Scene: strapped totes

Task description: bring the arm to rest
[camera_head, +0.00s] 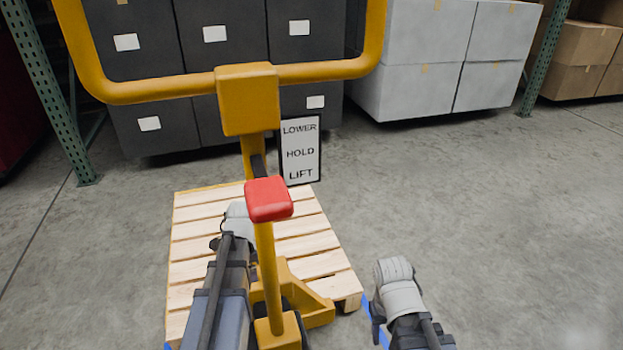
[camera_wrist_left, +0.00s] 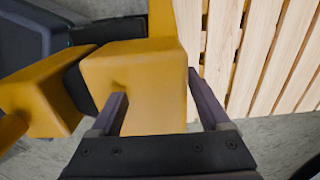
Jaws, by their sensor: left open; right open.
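In the left wrist view my left gripper (camera_wrist_left: 155,87) is open, its two dark fingers apart in front of a yellow block of the pallet jack. I see nothing clearly gripped between them, and cannot tell whether they touch the block. In the head view my left arm reaches up beside the yellow post, and its fingers are hidden. My right gripper (camera_head: 377,318) is low at the right of the pallet, over the floor. It is open and empty, with its fingers mostly hidden by the wrist.
The yellow handle (camera_head: 247,98) and a red-topped lever (camera_head: 268,199) rise in front of me, near a LOWER/HOLD/LIFT sign (camera_head: 300,150). A wooden pallet (camera_head: 195,229) lies beyond. Dark totes (camera_head: 148,85) and pale boxes (camera_head: 405,92) stand behind. Floor at right is clear.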

